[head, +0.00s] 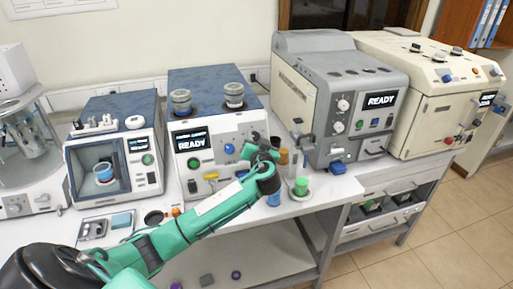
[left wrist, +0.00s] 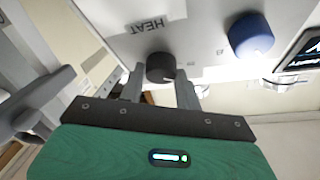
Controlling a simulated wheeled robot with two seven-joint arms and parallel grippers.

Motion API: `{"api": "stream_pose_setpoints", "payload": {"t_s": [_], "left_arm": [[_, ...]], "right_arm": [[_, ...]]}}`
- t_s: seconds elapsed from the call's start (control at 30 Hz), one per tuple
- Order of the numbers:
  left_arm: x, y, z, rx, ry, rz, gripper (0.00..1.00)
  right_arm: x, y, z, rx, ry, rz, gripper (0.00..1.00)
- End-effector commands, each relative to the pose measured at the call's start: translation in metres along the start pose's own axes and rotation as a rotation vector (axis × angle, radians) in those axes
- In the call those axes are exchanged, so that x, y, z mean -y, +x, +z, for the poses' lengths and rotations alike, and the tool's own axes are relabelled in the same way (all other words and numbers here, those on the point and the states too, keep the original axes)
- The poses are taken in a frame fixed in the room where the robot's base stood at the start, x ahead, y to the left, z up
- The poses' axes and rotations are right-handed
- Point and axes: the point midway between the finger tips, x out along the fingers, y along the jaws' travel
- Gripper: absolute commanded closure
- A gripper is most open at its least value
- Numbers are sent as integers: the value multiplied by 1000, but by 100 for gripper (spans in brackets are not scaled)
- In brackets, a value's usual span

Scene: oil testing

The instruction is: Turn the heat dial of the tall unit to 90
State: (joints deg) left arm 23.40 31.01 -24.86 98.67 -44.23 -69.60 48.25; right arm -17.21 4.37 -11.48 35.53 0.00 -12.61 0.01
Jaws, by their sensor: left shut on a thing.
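The tall unit (head: 206,155) is a white cabinet with a blue top and a lit READY display, standing mid-bench. Its black heat dial (left wrist: 160,66) shows in the left wrist view below the upside-down word HEAT. My left gripper (head: 258,153) is at the right part of the unit's front. In the left wrist view its two grey fingers (left wrist: 160,88) are on either side of the black dial, shut on it. The gripper hides the dial in the head view. A blue knob (head: 229,149) is beside it, and also shows in the left wrist view (left wrist: 251,36). My right gripper is not in view.
A grey unit (head: 311,100) with a READY display stands close on the right. A smaller white unit (head: 148,175) stands on the left. A green-topped container (head: 300,187) and a blue one (head: 274,198) stand near the bench edge, close to my left arm.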

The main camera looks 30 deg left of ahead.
Motion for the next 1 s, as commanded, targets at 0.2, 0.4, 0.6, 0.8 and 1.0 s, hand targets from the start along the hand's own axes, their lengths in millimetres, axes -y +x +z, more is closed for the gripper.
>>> {"api": "stream_pose_setpoints", "payload": {"t_s": [0.2, 0.4, 0.6, 0.8, 1.0], "left_arm": [[2, -1, -1, -5, 142, 67, 89], [4, 0, -4, -14, 316, 147, 89], [6, 0, -6, -24, 488, 227, 89], [8, 0, -7, -32, 662, 308, 89], [8, 1, -9, -44, 834, 387, 89]], "right_arm": [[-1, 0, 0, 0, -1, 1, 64], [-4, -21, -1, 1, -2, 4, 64], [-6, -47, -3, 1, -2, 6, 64], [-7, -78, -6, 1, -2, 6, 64], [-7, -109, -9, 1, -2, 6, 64]]}}
